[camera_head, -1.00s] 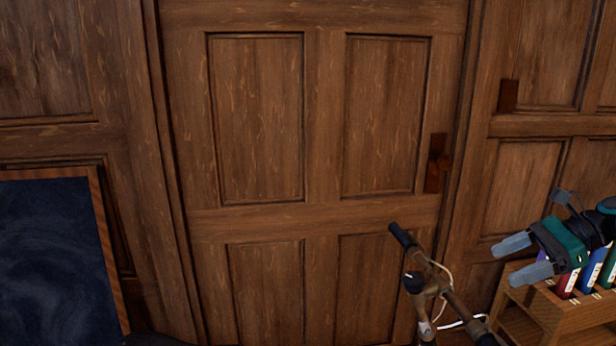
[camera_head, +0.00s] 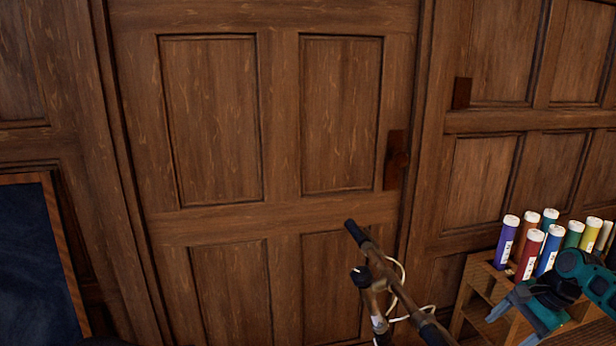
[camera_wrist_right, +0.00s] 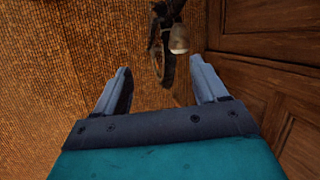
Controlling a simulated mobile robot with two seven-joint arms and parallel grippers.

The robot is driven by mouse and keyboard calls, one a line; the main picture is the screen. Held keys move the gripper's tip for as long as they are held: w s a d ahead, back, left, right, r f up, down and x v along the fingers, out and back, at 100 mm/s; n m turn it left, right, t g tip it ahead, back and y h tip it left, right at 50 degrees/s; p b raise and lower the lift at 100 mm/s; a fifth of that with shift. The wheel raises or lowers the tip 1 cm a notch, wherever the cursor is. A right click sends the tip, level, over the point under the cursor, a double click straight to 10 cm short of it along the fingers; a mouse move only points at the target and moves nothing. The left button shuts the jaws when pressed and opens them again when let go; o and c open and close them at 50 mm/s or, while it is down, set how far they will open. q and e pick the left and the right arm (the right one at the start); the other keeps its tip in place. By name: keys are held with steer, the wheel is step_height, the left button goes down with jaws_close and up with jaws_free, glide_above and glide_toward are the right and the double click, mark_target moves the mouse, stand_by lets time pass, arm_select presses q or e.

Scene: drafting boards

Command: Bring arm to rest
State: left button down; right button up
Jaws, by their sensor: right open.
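My right arm shows at the lower right of the head view, with its teal wrist in front of the wooden rack. Its gripper (camera_head: 507,318) points down and to the left there, partly cut off by the bottom edge. In the right wrist view my right gripper (camera_wrist_right: 162,88) has its two grey fingers spread wide with nothing between them. Beyond the fingers are a woven brown floor (camera_wrist_right: 60,60) and a dark stand with a pale fitting (camera_wrist_right: 179,40). My left gripper is not in view.
A wooden rack (camera_head: 474,296) holds several coloured tubes, among them a purple one (camera_head: 506,243), close to my right arm. A brown jointed stand with a white cable (camera_head: 388,290) rises at bottom centre. Panelled wooden doors (camera_head: 215,120) fill the back. A dark framed board (camera_head: 30,260) stands at left.

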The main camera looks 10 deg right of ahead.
steer(key=s+f+n+t+h, duration=0.1)
steer(key=s+f+n+h, duration=0.45)
steer(key=f+n, duration=0.4)
steer(key=s+a+f+n+t, duration=0.25)
steer(key=s+a+n, duration=0.2)
steer(key=n, duration=0.35)
steer(key=s+a+t+y, duration=0.2)
steer(key=s+a, duration=0.1)
steer(key=a, duration=1)
steer(key=s+a+r+t+y, duration=0.1)
steer(key=s+a, duration=0.3)
steer(key=a, duration=0.9)
steer(key=shift+s+a+t+y, duration=0.3)
steer(key=shift+a+t+y, duration=0.1)
steer(key=shift+t, duration=0.45)
steer(key=shift+n, duration=0.25)
steer(key=shift+c, duration=0.5)
